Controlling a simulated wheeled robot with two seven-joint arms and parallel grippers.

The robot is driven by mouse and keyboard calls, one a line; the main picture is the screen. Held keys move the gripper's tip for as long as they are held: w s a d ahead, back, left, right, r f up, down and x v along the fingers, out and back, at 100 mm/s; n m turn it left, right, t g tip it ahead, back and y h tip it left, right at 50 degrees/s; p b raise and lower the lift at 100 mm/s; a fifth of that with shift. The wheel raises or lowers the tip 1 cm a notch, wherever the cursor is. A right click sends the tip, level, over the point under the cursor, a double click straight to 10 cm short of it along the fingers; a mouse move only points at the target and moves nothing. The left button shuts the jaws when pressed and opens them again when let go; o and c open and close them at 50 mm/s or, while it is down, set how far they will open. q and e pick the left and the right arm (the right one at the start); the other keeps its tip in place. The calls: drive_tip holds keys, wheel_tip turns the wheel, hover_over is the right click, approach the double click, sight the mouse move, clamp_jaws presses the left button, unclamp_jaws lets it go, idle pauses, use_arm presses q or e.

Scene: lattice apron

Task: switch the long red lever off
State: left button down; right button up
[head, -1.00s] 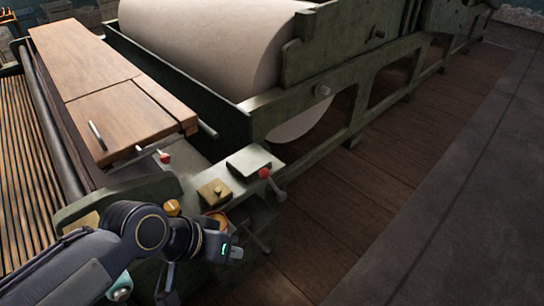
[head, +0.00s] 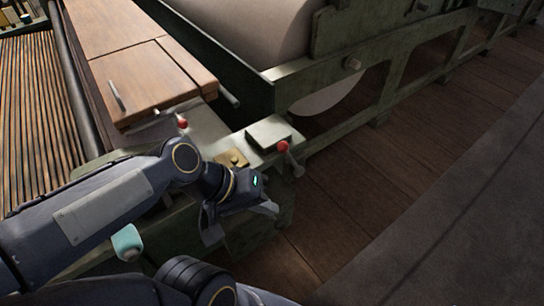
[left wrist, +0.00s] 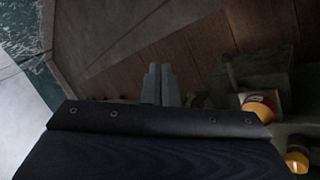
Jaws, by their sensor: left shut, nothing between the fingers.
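A red-knobbed lever (head: 283,147) stands at the right end of the green machine's bed, its metal shaft slanting down to the right. A second red-knobbed lever (head: 182,123) is further left, beside the wooden cover. I cannot tell for certain which is the long one. My left gripper (head: 268,208) is in front of and below the right-hand lever, apart from it. In the left wrist view its two fingers (left wrist: 160,83) are together, with nothing between them. Neither red knob can be made out there. My right gripper is out of view.
A brass plate (head: 233,159) sits on the bed just behind my left wrist. An orange-and-red knob (left wrist: 258,106) and a yellow knob (left wrist: 297,160) are close to the gripper's right in the left wrist view. The plank floor (head: 370,190) to the right is clear.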

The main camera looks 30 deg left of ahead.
use_arm(q)
drive_tip(key=w+a+f+n+t+h+b, duration=0.2)
drive_tip(key=w+f+n, duration=0.1)
drive_tip(key=w+n, duration=0.5)
drive_tip(key=w+a+f+n+t+y+b, duration=0.1)
drive_tip(key=w+a+f+n+t+y, duration=0.1)
drive_tip(key=a+f+n, duration=0.3)
drive_tip(key=w+a+f+n+t+y+b, duration=0.1)
drive_tip(key=w+a+f+n+t+y, duration=0.1)
drive_tip(key=a+f+n, duration=0.4)
drive_tip(key=w+a+n+y, duration=0.1)
drive_tip(key=a+n, duration=0.3)
drive_tip(key=n, duration=0.4)
drive_tip(key=shift+w+n, duration=0.3)
drive_tip(key=shift+w, duration=0.05)
drive_tip(key=shift+f, duration=0.15)
drive_tip(key=w+r+b+x, duration=0.1)
drive_tip(key=r+x, duration=0.1)
drive_tip(key=x, duration=1)
drive_tip(key=shift+w+d, duration=0.25)
drive_tip(key=shift+w, duration=0.35)
drive_tip(key=shift+r, duration=0.1)
